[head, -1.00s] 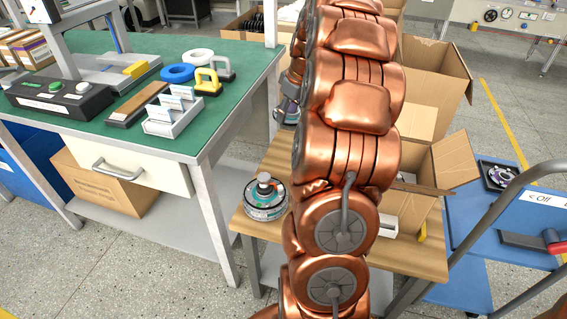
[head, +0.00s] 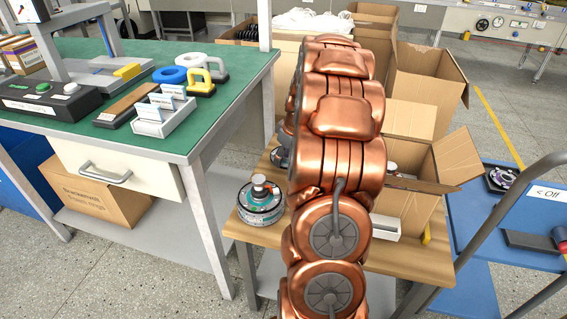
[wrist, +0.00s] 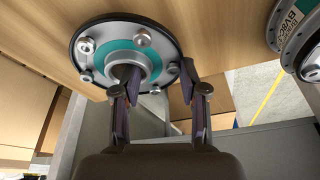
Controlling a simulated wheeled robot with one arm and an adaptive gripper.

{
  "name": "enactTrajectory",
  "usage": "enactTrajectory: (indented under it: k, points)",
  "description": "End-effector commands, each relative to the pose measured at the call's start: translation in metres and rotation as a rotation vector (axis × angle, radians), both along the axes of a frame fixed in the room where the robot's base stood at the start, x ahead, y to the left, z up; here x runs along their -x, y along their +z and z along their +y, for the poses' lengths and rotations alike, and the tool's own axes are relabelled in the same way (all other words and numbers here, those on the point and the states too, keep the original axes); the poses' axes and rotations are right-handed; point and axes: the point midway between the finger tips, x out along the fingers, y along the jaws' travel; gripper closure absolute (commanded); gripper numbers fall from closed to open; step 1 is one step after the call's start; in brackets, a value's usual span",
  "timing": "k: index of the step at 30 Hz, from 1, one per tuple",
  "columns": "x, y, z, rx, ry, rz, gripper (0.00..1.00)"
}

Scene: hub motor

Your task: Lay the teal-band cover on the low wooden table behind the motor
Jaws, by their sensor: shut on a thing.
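The teal-band cover (wrist: 104,82) is a round silver disc with a dark rim, a teal ring and several bolts around its raised centre. It shows large in the wrist view, close to the wooden surface. My gripper (wrist: 158,73) is shut on it, one finger over its centre and the other beyond its right rim. The motor (head: 261,204) stands on the low wooden table (head: 420,262), left of my arm. A round metal body with a printed label (wrist: 305,45) shows at the wrist view's right edge. My arm hides the gripper's hold in the head view.
Open cardboard boxes (head: 428,82) stand behind my arm, one on the low table's right part. A green-topped workbench (head: 225,72) is at left. A blue cart (head: 525,215) is at right. Part of the table behind the motor is hidden by my arm.

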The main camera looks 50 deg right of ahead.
Motion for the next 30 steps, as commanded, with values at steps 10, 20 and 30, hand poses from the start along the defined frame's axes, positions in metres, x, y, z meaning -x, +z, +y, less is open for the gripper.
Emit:
enactTrajectory:
  k: [10, 20, 30]
  points:
    - [-0.0005, -0.0176, -0.0006, 0.002, -0.001, -0.001, 0.95]
    - [-0.0004, -0.0202, -0.0008, 0.002, -0.001, -0.001, 0.42]
    - [-0.0004, -0.0202, -0.0007, 0.002, -0.001, -0.001, 0.32]
